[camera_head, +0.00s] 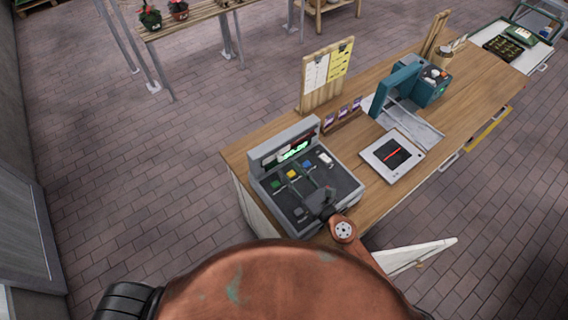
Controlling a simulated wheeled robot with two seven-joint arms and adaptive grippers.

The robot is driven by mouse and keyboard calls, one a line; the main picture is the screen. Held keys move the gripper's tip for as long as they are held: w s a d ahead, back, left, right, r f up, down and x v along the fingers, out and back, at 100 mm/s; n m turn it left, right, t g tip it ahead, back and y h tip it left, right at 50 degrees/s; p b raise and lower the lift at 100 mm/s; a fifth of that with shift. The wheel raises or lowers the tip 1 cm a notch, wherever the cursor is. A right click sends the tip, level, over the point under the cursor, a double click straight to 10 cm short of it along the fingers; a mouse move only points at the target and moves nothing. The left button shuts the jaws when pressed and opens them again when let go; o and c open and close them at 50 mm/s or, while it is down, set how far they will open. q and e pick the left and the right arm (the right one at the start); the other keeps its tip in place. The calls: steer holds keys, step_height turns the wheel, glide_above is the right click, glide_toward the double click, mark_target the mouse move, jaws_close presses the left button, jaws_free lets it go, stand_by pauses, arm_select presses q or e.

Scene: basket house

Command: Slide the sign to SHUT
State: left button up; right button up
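I cannot make out a sign marked SHUT in this view. A wooden board (325,76) with a white sheet and a yellow sheet stands upright at the counter's back edge, its writing too small to read. My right gripper (298,178) is over the grey till (338,181) at the counter's near left end. Its dark fingers look spread, with nothing seen between them. I cannot tell whether they touch the till. My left gripper is not in view.
A white door or drawer panel (415,255) sticks out at the near side. A plant table (190,22) stands behind. Brick floor (130,185) is clear at left.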

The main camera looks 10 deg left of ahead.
steer(key=v, duration=0.7)
steer(key=shift+s+r, duration=0.1)
